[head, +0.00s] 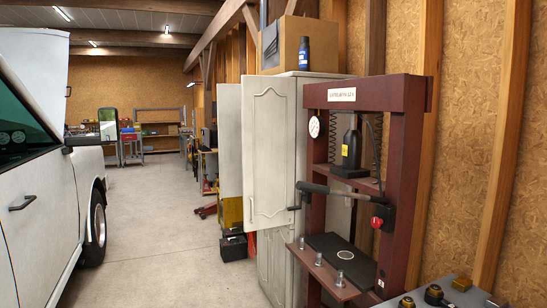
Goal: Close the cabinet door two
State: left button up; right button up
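A tall off-white cabinet (303,84) stands against the right wall, partly hidden behind a dark red press. One panelled upper door (270,150) stands swung open toward the aisle. A second pale door (229,135) stands open behind it, partly covered by it. I cannot tell which of them is door two. The lower front (271,262) of the cabinet looks shut. Neither of my grippers is in view.
The dark red press (397,170) with a black lever (340,191) stands close in front of the cabinet. A white pickup (38,205) is on the left. A cardboard box (296,43) sits on the cabinet. The concrete floor (165,230) between is clear.

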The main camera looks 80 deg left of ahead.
aim_at(268, 103)
jog(key=i+j, duration=1.2)
jog(key=u, duration=3)
